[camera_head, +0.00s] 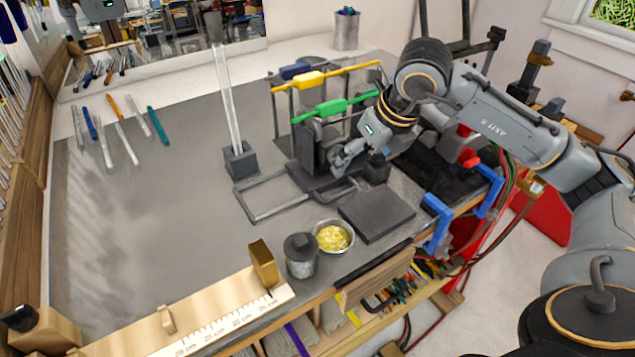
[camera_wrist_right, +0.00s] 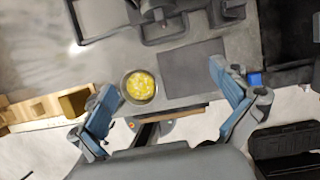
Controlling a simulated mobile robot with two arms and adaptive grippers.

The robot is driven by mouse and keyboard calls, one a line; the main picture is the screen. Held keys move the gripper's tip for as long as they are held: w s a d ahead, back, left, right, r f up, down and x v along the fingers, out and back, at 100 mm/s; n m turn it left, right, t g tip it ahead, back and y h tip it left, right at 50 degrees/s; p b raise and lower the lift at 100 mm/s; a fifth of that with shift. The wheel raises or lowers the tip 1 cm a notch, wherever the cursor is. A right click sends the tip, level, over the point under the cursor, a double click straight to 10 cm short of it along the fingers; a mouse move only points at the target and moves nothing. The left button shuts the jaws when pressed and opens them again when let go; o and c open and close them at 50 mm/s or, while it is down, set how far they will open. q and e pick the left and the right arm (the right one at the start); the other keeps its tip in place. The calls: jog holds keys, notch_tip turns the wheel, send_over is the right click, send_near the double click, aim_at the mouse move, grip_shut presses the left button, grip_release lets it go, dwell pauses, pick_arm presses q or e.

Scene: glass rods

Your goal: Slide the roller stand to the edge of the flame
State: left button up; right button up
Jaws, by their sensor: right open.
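In the head view, my right gripper (camera_head: 350,158) reaches in from the right, low beside a dark upright stand (camera_head: 308,150) with a flat base. I cannot tell in this view whether it touches it. A flat metal frame (camera_head: 270,213) lies left of that base. I cannot tell surely which of these is the roller stand. In the right wrist view, the fingers of my right gripper (camera_wrist_right: 168,108) are wide apart with nothing between them; part of the dark stand (camera_wrist_right: 160,25) shows at the top. No flame can be made out. My left gripper is not in view.
A clear glass rod (camera_head: 225,95) stands in a dark block (camera_head: 240,163). A bowl of yellow bits (camera_head: 333,236), a lidded jar (camera_head: 301,255), a dark slab (camera_head: 377,214) and blue clamps (camera_head: 438,222) line the front edge. Several tools lie back left.

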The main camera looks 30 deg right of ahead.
aim_at(342, 194)
jog(key=p+x, duration=0.1)
jog(key=x, duration=0.3)
jog(key=p+x, duration=0.2)
jog(key=x, duration=0.2)
jog(key=d+p+x, duration=0.1)
jog(key=x, duration=0.3)
jog(key=shift+f, duration=0.25)
jog(key=shift+w+f, duration=0.25)
jog(key=shift+f, duration=0.3)
